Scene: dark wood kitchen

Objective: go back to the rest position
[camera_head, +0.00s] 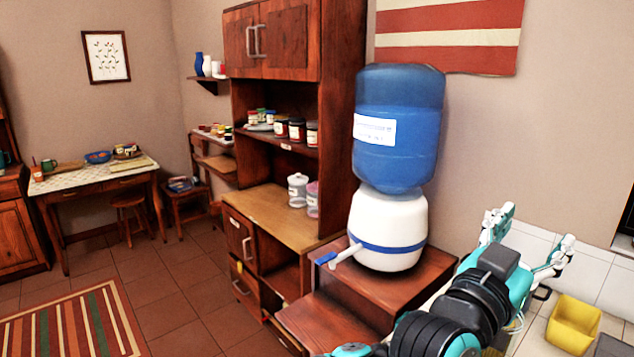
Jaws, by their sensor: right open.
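My right gripper (527,241) shows at the lower right, with its arm coming up from the bottom edge. Its two white-and-teal fingers are spread apart with nothing between them. It is to the right of the water dispenser (388,232), in front of the wall and white tiles. My left gripper is not in the head view.
The dispenser carries a blue bottle (400,110) and stands on a wooden stand (425,275) close to my right arm. A yellow container (573,324) sits below the gripper. A tall wooden cabinet (345,100) stands left. Floor near the striped rug (75,325) is clear.

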